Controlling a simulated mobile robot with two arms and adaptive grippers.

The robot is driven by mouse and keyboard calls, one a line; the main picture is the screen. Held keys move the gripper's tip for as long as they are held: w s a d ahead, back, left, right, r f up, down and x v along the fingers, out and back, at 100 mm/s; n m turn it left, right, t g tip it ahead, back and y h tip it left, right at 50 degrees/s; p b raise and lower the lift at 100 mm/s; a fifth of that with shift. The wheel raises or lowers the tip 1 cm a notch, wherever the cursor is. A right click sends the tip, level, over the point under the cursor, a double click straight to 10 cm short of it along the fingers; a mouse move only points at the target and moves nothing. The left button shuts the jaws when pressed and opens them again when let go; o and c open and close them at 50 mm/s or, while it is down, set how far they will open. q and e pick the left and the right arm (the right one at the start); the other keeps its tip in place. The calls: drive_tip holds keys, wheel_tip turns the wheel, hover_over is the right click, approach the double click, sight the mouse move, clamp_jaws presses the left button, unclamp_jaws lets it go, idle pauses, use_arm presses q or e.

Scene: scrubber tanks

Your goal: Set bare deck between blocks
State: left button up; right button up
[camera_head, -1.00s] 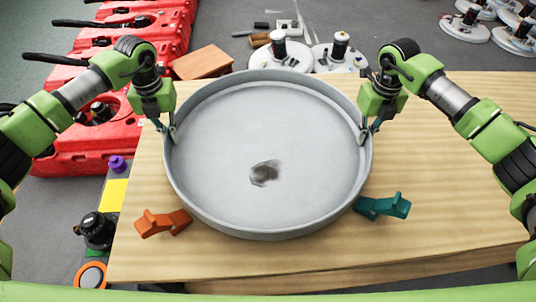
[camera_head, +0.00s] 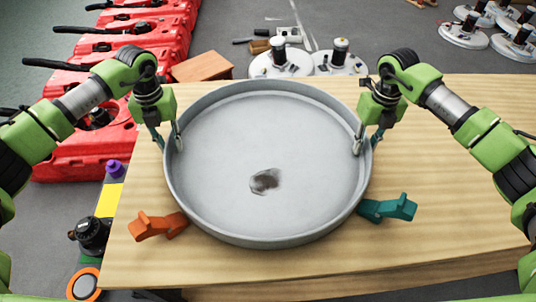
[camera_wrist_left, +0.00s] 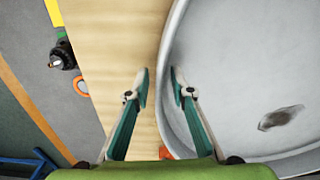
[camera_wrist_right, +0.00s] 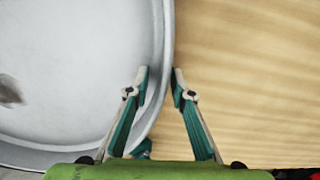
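The bare deck (camera_head: 300,130), a round grey pan with a raised rim and a dark smudge inside, appears to rest flat on the wooden table. An orange block (camera_head: 157,226) lies at its lower left and a teal block (camera_head: 388,208) at its lower right. Both meet its edge in the picture; I cannot tell if they touch it. My left gripper (camera_head: 166,138) is open astride the left rim, one finger inside, one outside, with gaps in the left wrist view (camera_wrist_left: 159,84). My right gripper (camera_head: 367,140) is open astride the right rim, also seen in the right wrist view (camera_wrist_right: 160,82).
The wooden table (camera_head: 460,160) is clear on the right. A brown box (camera_head: 202,66) and white round units with dark motors (camera_head: 341,58) stand behind it. Red tanks (camera_head: 90,135) stand at the left. A black knob-like part (camera_head: 90,233) lies beyond the table's left edge.

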use_arm(q)
drive_tip(key=shift+w+r, duration=0.1)
drive_tip(key=shift+r, duration=0.05)
use_arm(e)
drive_tip(key=shift+w, duration=0.1)
wheel_tip(320, 180, up, 12)
drive_tip(key=shift+f, duration=0.1)
use_arm(q)
wheel_tip(320, 180, up, 12)
idle(0.5)
drive_tip(key=shift+f, duration=0.2)
